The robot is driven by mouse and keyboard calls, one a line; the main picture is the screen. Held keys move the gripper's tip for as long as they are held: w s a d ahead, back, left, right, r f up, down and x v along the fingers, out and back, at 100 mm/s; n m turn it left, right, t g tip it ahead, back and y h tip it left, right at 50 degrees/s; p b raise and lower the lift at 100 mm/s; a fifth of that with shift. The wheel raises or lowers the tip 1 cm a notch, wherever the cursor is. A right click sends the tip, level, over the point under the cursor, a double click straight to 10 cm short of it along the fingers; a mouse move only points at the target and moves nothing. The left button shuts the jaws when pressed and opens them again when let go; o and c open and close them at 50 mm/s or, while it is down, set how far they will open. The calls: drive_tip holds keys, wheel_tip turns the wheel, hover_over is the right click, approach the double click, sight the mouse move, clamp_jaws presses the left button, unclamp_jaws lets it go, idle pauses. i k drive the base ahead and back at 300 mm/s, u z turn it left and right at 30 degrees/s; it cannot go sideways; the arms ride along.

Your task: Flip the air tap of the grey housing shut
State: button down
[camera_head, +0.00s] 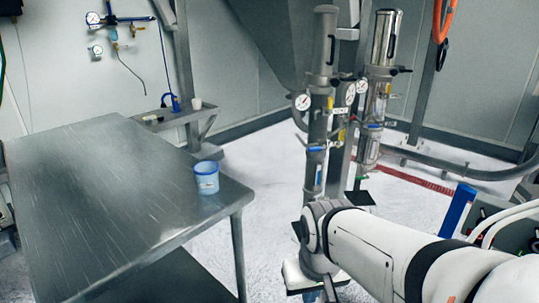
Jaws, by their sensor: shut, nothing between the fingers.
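Two upright cylindrical housings stand at centre right. The left one, a dull grey housing (324,45), has a gauge (303,102) at its side and small fittings below. A blue lever-like part (316,148) sits on its lower section; the picture is too small to tell whether this is the air tap or how it is set. The right housing (386,38) is shinier, with a clear section below. My gripper (328,290) is at the bottom edge, below my wrist, in front of and below the housings. It is shut and empty, apart from the fittings; its fingertips are hardly visible.
A steel table (110,200) fills the left, with a blue-rimmed cup (206,177) near its right edge. A wall regulator (112,32) with gauges hangs at upper left. Open pale floor lies between table and housings. A curved pipe (450,165) runs at right.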

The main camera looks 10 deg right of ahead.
sight(315, 149)
drive_tip(key=z, duration=0.1)
drive_tip(key=i, duration=0.95)
drive_tip(key=u, duration=0.05)
